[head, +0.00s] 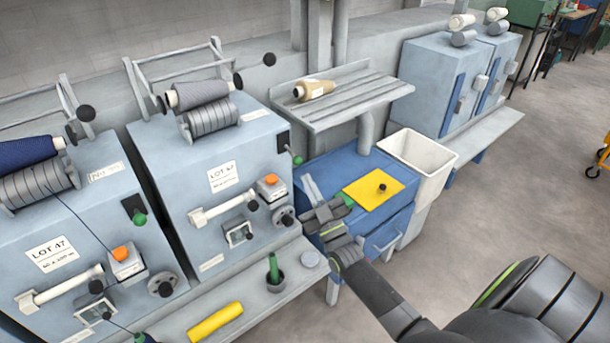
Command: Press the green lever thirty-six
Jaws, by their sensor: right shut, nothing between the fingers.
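Two green-knobbed levers show on the pale blue machines. One green knob (139,218) sits below a black slot plate on the left machine's front. Another green knob (297,160) sticks out by a black plate at the right side of the middle machine (175,160). The number plates are too small to read surely. My right gripper (318,215) is shut and empty, in front of the blue cabinet and right of the middle machine. It appears below the right-hand green knob and apart from it. A small green part (348,200) shows beside my gripper. My left gripper is not in view.
A shelf (175,325) below the machines holds a yellow roll (215,322) and a dark cup (275,282) with a green stick. The blue cabinet carries a yellow sheet (373,191). A white bin (418,153) stands beside it.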

